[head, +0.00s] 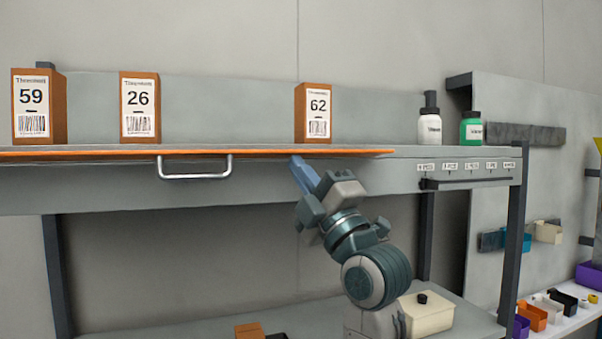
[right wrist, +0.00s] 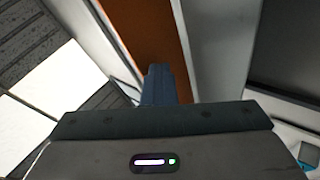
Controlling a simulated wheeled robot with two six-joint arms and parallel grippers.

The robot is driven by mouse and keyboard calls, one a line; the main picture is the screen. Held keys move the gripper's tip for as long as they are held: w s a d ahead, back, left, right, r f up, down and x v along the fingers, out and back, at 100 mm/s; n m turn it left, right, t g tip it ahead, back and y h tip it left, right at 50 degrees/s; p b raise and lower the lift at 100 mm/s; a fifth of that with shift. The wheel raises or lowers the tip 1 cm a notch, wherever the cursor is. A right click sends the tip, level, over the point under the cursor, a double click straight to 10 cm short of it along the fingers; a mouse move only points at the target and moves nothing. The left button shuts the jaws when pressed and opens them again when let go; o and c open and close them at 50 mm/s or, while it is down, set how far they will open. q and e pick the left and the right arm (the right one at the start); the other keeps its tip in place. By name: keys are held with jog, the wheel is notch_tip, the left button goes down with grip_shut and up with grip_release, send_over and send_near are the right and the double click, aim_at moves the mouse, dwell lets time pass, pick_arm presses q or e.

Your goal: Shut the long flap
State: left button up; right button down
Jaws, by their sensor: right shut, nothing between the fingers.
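The long flap (head: 100,154) shows in the head view as a thin orange-edged strip, nearly edge-on and level, along the front of the shelf top. A silver bar handle (head: 195,175) hangs just below its edge. My right gripper (head: 297,162) is shut and empty, its blue fingertips pointing up at the flap's underside, right of the handle. I cannot tell whether they touch it. In the right wrist view the closed fingers (right wrist: 158,85) stand before an orange-brown surface (right wrist: 150,30), likely the flap. My left gripper is not in view.
Boxes marked 59 (head: 38,105), 26 (head: 140,107) and 62 (head: 314,113) stand on the shelf behind the flap. A white bottle (head: 430,125) and a green bottle (head: 472,128) stand at its right. A cream container (head: 426,314) sits on the lower shelf.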

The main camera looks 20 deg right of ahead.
jog(key=shift+r, duration=0.15)
jog(key=shift+w+r+p, duration=0.1)
jog(key=shift+r+p, duration=0.2)
jog(key=shift+r, duration=0.25)
